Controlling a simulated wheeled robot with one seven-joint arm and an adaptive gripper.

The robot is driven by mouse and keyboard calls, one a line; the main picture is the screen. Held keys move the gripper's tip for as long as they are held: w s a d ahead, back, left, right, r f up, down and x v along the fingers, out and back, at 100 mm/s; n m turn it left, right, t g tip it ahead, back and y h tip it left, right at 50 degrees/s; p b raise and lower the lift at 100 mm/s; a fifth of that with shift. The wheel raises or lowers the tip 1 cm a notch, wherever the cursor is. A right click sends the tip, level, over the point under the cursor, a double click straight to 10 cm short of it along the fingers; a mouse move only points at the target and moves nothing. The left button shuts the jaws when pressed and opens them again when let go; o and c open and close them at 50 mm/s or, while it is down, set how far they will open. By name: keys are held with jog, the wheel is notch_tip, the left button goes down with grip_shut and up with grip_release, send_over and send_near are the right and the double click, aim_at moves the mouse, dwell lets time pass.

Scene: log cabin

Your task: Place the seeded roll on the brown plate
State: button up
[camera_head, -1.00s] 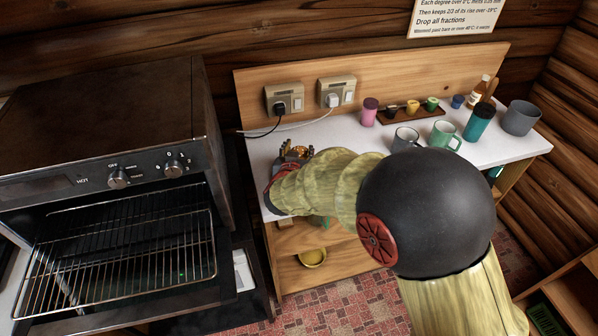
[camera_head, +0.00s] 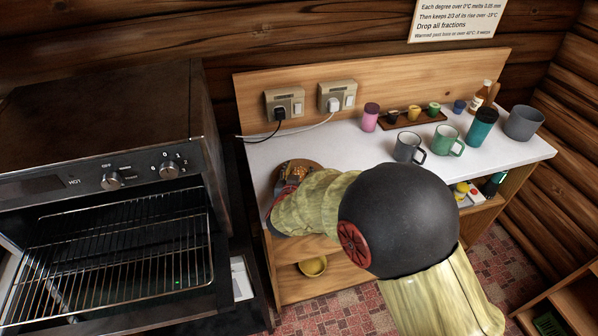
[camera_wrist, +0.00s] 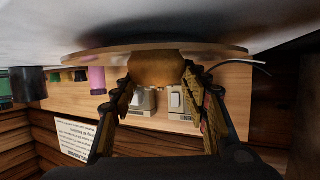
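The brown plate (camera_head: 314,165) lies at the left end of the white counter, partly hidden by my arm. It also shows upside down in the wrist view as a thin wooden disc (camera_wrist: 95,49). The seeded roll (camera_wrist: 158,70) is a golden-brown lump between my fingertips, right at the plate's surface; whether it rests on the plate or hangs just over it I cannot tell. My gripper (camera_wrist: 158,80) has a finger against each side of the roll. In the head view my gripper (camera_head: 292,175) is over the plate, mostly hidden by my wrist.
A grey mug (camera_head: 408,147), a green mug (camera_head: 447,140) and a pink cup (camera_head: 369,117) stand to the right on the counter. A teal tumbler (camera_head: 481,127) and grey pot (camera_head: 523,123) are farther right. An oven (camera_head: 110,180) stands open at the left. Wall sockets (camera_head: 284,103) are behind.

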jog(key=o, duration=0.4)
jog(key=shift+c, duration=0.2)
